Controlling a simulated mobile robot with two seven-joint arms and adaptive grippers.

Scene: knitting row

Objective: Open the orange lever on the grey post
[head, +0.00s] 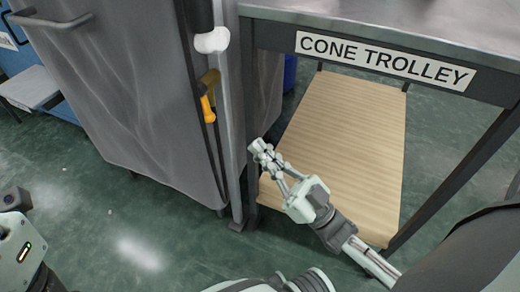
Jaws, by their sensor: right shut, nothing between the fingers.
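The orange lever (208,108) hangs on the dark edge strip beside the light grey post (232,110), in the upper middle of the head view. Its upper part is a yellow bracket, and its handle points down. My right gripper (258,147) is shut and empty. It is to the right of the lever and lower in the picture, in front of the trolley's wooden shelf, and apart from the lever. My left gripper is not in view.
A white knob (212,41) sits above the lever. A large grey cabinet panel (125,90) fills the left. The cone trolley, with its sign (385,60) and wooden shelf (345,130), stands on the right. Green floor (110,220) is clear at the lower left.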

